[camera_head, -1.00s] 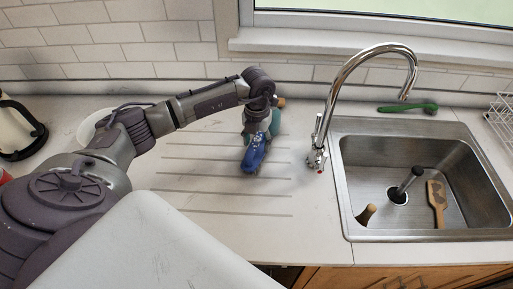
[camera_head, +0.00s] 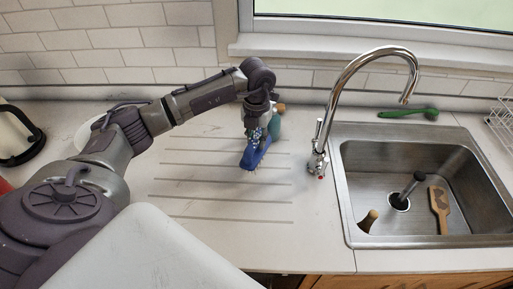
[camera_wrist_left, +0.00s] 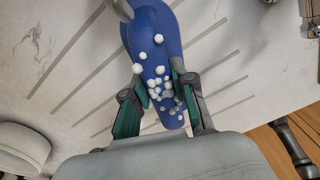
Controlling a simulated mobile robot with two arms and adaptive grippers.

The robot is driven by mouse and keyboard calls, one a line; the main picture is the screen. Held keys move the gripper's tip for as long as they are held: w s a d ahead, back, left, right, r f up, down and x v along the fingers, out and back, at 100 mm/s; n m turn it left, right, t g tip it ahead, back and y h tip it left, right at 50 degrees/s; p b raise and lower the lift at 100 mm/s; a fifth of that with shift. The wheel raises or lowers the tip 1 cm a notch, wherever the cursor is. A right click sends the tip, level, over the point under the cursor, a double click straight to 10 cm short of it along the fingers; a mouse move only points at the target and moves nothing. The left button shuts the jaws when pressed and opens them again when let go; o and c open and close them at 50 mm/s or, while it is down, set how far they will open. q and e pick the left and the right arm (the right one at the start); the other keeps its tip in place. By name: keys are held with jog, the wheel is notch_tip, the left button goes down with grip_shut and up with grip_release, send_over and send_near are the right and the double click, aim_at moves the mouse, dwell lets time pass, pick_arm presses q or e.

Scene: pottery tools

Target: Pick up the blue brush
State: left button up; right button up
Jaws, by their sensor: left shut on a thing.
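The blue brush (camera_head: 253,158) is on or just above the grooved drainboard left of the faucet; I cannot tell whether it touches the counter. My left gripper (camera_head: 257,141) reaches down over it and is shut on it. In the left wrist view the brush (camera_wrist_left: 158,25) lies between the two teal-padded fingers (camera_wrist_left: 163,88), with its white bristle tufts facing the camera. Part of the brush is hidden by the fingers. My right gripper is not in view.
A teal bottle (camera_head: 275,124) stands just behind the gripper. The chrome faucet (camera_head: 326,115) and steel sink (camera_head: 345,190) are to the right. A wooden brush (camera_head: 438,208) lies in the sink. A green brush (camera_head: 408,113) lies behind it. The front drainboard is clear.

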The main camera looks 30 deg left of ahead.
pick_arm(q)
jog(key=s+d+r+b, duration=0.3)
jog(key=d+r, duration=0.4)
jog(key=d, duration=0.4)
jog(key=shift+s+r, duration=0.35)
jog(key=shift+s, duration=0.25)
jog(key=s+d+f+n, duration=0.1)
jog(key=s+n, duration=0.4)
jog(key=n, duration=1.1)
jog(key=s+d+f+n, duration=0.1)
jog(key=s+f+n, duration=0.3)
jog(key=n, duration=1.3)
jog(key=shift+s+d+n, duration=0.2)
jog(key=shift+s+n, duration=0.1)
jog(key=shift+s, duration=0.5)
